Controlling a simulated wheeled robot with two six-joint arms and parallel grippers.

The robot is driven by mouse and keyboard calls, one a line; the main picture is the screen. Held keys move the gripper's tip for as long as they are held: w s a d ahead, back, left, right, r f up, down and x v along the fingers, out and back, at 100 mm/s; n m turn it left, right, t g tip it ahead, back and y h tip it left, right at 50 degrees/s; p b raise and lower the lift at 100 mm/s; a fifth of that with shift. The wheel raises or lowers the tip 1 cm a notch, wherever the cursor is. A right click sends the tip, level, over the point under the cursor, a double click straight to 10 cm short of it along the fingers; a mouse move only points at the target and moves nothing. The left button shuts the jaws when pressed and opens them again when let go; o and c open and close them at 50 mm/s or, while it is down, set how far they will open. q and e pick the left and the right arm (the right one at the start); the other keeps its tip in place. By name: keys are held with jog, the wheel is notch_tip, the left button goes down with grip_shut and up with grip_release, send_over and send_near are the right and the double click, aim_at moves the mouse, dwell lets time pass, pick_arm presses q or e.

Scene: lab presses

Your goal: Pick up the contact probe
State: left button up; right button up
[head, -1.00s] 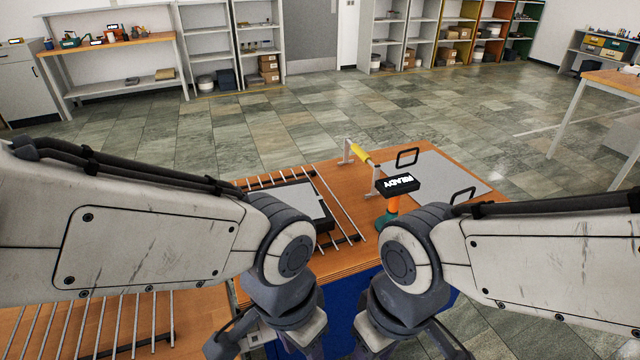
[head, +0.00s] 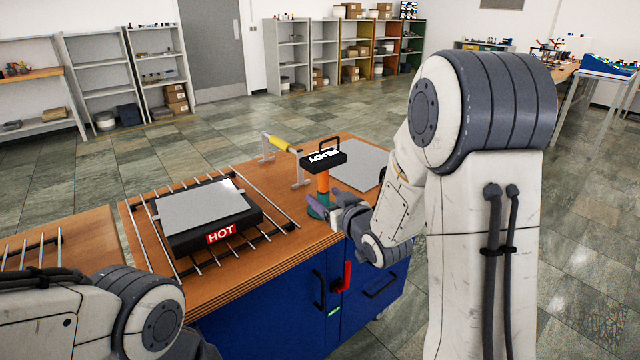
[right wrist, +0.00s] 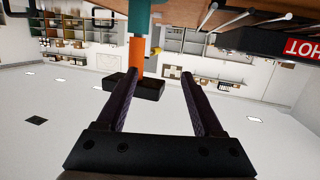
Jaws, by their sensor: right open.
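The contact probe, which I take to be the upright orange and green device (head: 322,183), stands near the table's front edge. A black display block with white lettering tops it; its green foot is partly hidden by my right gripper (head: 322,205). In the right wrist view, which is upside down, the orange shaft (right wrist: 136,52) shows by the tips of my right gripper (right wrist: 160,77), nearer the left finger. The jaws are open and not closed on it. My left arm shows at the lower left of the head view; its gripper is out of frame.
A black hot plate marked HOT (head: 221,233) sits on a metal rack left of the probe. A yellow-handled bar on white supports (head: 278,143) and a grey plate (head: 360,165) lie behind.

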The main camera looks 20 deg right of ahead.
aim_at(326, 176)
jog(key=w+d, duration=0.1)
jog(key=w+d+t, duration=0.1)
jog(key=w, duration=0.1)
jog(key=w+d+t, duration=0.1)
jog(key=w, duration=0.1)
jog(key=shift+d+m, duration=0.3)
jog(key=shift+d, duration=0.05)
jog(key=w, duration=0.5)
jog(key=shift+w+a, duration=0.25)
jog(key=shift+a, duration=0.05)
jog(key=shift+c, duration=0.3)
grip_shut()
